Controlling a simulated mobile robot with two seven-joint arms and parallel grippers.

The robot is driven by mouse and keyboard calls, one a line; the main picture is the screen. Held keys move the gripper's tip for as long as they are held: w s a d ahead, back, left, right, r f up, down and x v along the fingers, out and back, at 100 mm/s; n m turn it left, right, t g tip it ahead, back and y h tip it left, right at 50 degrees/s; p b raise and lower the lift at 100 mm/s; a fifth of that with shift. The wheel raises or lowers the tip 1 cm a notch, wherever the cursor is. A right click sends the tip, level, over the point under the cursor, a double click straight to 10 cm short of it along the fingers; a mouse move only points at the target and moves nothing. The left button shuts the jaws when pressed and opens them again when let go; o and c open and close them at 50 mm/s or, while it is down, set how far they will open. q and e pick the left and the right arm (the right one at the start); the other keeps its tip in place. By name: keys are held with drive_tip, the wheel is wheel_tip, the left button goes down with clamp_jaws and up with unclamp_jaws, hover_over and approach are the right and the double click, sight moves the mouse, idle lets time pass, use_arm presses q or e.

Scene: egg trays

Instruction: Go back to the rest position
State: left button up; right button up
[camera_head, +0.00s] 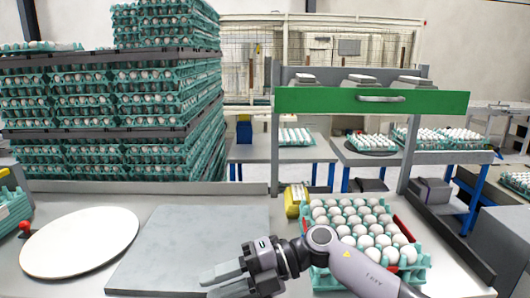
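My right arm comes in from the lower right and crosses in front of the egg tray. My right gripper (211,284) is low in the picture, over the front edge of the grey plate (180,235), pointing left. Its two fingers look apart, with nothing between them. My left gripper is not in view. A teal egg tray (424,268) full of white eggs lies on the table, on the right, partly hidden behind my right arm.
A white round disc (80,242) lies at the left of the table. A yellow object (294,200) stands left of the egg tray. A shelf with a green drawer front (372,101) spans above the tray. Tall stacks of egg trays (110,105) stand behind at the left.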

drive_tip(key=s+d+f+m+t+h, duration=0.1)
drive_tip(key=d+f+m+t+h, duration=0.2)
drive_tip(key=d+f+m+t, duration=0.85)
drive_tip(key=s+d+f+m+t+h, duration=0.1)
drive_tip(key=d+f+m+t+h, duration=0.2)
drive_tip(key=m+t, duration=1)
drive_tip(key=s+d+f+m+g+h, duration=0.6)
drive_tip(key=s+d+f+m+g, duration=0.4)
drive_tip(key=s+d+f, duration=0.3)
drive_tip(key=s, duration=0.2)
drive_tip(key=shift+s+d+f+h, duration=0.2)
drive_tip(key=shift+s+d+h, duration=0.05)
drive_tip(key=shift+s+h, duration=0.05)
drive_tip(key=shift+m+g, duration=0.25)
